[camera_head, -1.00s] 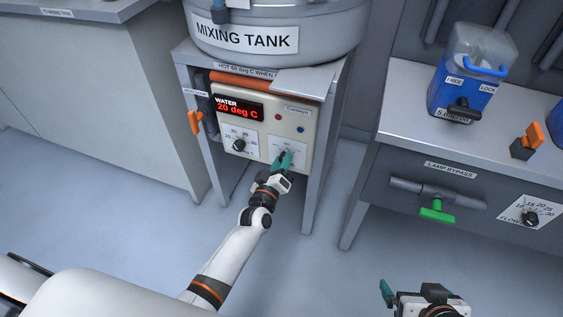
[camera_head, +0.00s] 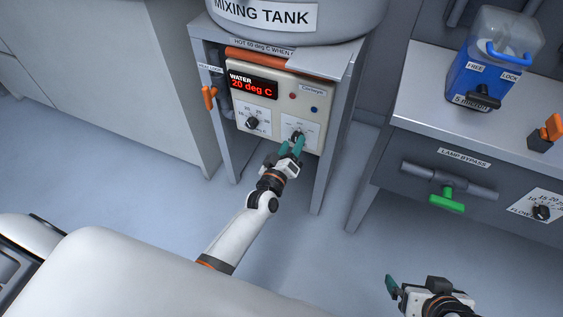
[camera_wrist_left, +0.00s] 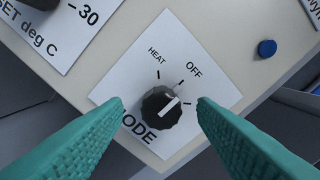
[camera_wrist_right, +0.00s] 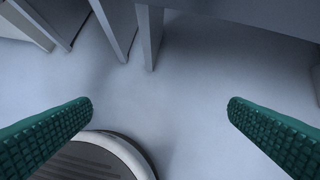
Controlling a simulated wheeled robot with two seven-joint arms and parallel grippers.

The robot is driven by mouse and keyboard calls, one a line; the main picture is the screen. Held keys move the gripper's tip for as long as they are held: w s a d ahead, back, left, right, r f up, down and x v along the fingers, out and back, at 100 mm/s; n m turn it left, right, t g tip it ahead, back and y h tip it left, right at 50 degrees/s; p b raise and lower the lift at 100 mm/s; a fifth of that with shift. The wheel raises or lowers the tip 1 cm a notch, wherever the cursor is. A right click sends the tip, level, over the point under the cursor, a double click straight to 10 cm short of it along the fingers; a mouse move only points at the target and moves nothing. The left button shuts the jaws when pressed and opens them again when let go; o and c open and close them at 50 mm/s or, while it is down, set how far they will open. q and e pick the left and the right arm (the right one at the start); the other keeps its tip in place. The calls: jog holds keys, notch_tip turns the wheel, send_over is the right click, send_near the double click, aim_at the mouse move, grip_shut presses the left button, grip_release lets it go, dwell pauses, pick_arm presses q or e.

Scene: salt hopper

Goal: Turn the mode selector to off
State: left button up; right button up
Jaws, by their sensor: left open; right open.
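The mode selector is a black ribbed knob (camera_wrist_left: 160,112) on a white plate marked HEAT, OFF and MODE; it also shows in the head view (camera_head: 297,136). That tick's label is not visible. My left gripper (camera_head: 291,148) is open, its teal fingers on either side of the knob in the left wrist view (camera_wrist_left: 160,103), with visible gaps. My right gripper (camera_wrist_right: 160,104) is open and empty over the floor.
The control panel (camera_head: 270,100) sits under the mixing tank (camera_head: 290,20) and reads 20 deg C. A temperature dial (camera_head: 252,122) is left of the selector, a blue button (camera_head: 314,110) above right. An orange-handled lever (camera_head: 209,97) stands left. The floor is clear.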

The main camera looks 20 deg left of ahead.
pick_arm(q)
jog(key=s+p, duration=0.2)
jog(key=s, duration=0.8)
jog(key=shift+s+a, duration=0.2)
pick_arm(e)
jog(key=shift+s+d+r+g+h, duration=0.15)
jog(key=shift+s+d+g, duration=0.1)
jog(key=shift+s+g, duration=0.4)
jog(key=shift+s+d+f+g+h, duration=0.1)
jog(key=shift+s+d+g, duration=0.2)
jog(key=shift+s, duration=0.7)
jog(key=shift+s+d+r+g+h, duration=0.1)
jog(key=shift+s+d+g+h, duration=0.05)
jog(key=shift+s+g, duration=0.55)
